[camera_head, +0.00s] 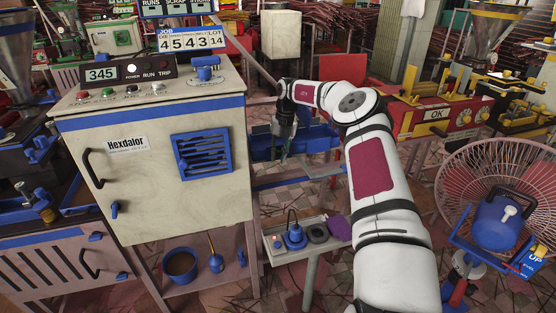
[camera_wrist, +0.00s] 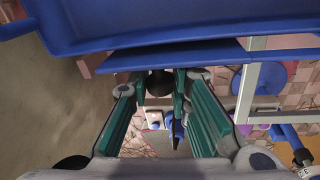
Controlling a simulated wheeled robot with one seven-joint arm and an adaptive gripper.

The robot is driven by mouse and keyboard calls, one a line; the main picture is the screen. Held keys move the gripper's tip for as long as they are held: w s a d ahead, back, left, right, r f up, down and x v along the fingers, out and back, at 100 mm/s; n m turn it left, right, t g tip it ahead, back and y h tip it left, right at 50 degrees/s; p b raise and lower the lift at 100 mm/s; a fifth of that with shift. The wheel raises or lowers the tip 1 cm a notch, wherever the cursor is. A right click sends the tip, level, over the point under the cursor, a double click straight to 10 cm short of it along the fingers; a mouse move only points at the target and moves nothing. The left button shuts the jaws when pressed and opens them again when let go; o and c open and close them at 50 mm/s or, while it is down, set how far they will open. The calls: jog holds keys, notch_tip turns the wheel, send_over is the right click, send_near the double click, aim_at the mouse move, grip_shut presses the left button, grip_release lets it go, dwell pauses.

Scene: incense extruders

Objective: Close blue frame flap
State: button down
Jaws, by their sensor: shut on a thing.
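The blue frame flap appears in the wrist view as a flat blue panel (camera_wrist: 172,57) just beyond my fingers, under a wider blue edge (camera_wrist: 160,22). In the wrist view my gripper (camera_wrist: 160,88) has its two green-lined fingers on either side of a dark round knob (camera_wrist: 160,80), close against it. In the head view my gripper (camera_head: 285,152) points down beside a blue frame (camera_head: 312,140), right of the cream cabinet. The flap's exact angle and how the knob joins it cannot be told, as my gripper and arm hide part of it.
The cream Hexdalor cabinet (camera_head: 150,185) stands close on the left of my gripper. A small tray (camera_head: 335,241) with a blue weight and dark rings is below. A caged fan (camera_head: 500,190) stands at the right. A red machine (camera_head: 440,120) is behind my arm.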

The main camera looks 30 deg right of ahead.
dwell(0.4)
jog(key=c, duration=1.5)
grip_release()
jog(key=shift+w, duration=0.1)
jog(key=shift+o, duration=0.2)
notch_tip(320, 180, up, 12)
jog(key=d, duration=0.2)
jog(key=shift+f, duration=0.15)
